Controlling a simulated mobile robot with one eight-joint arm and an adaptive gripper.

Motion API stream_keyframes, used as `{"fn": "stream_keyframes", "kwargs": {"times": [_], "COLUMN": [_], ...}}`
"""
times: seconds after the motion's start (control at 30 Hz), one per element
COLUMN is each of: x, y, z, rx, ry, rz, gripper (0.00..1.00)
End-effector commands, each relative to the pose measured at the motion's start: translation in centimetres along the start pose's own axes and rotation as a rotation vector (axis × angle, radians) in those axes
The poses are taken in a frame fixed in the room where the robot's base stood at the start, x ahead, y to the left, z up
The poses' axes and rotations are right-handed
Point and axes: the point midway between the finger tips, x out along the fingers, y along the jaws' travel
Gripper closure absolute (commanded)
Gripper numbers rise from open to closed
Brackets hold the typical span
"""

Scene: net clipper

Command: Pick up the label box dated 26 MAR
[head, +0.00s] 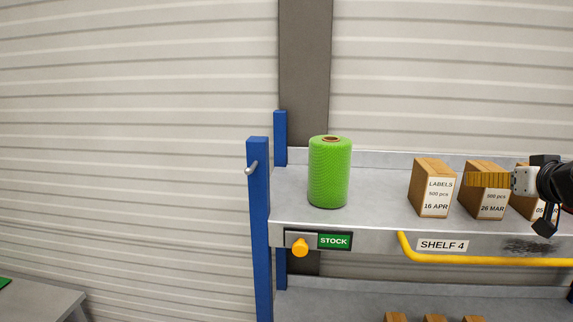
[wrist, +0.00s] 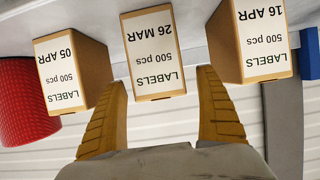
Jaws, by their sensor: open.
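The label box dated 26 MAR (head: 491,206) is a brown carton with a white label, standing on the upper shelf between two like boxes. In the wrist view, which is upside down, the 26 MAR box (wrist: 152,55) is in the middle with its label facing me. My gripper (wrist: 163,78) is open and empty, its yellow fingers showing on either side of the box's image. The left finger appears closer to the box than the right one. In the head view my gripper (head: 470,179) covers the upper part of the box's label. Contact cannot be told.
The 16 APR box (head: 434,190) stands left of it, and the 05 APR box (wrist: 75,70) on the other side, both close by. A green net roll (head: 329,172) stands farther left; a red roll (wrist: 25,98) is beyond 05 APR. A yellow rail (head: 480,261) runs along the shelf front.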

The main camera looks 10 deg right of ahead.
Motion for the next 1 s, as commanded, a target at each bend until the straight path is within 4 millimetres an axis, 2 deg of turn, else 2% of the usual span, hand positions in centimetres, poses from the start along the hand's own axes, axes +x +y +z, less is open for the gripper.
{"fn": "stream_keyframes", "kwargs": {"times": [0.2, 0.5, 0.57, 0.7, 0.73, 1.0], "x": [3.3, 3.9, 3.9, 3.9, 3.9, 3.9], "y": [-0.1, 0.0, 0.0, 0.0, 0.0, 0.0], "z": [-0.4, -0.2, -0.2, -0.2, -0.2, -0.3], "rx": [-0.001, 0.000, 0.000, 0.000, 0.000, 0.000], "ry": [0.000, 0.000, 0.000, 0.000, 0.000, 0.000], "rz": [-0.001, 0.000, 0.000, 0.000, 0.000, 0.000], "gripper": [0.16, 0.16, 0.34, 0.77, 0.84, 0.84]}}
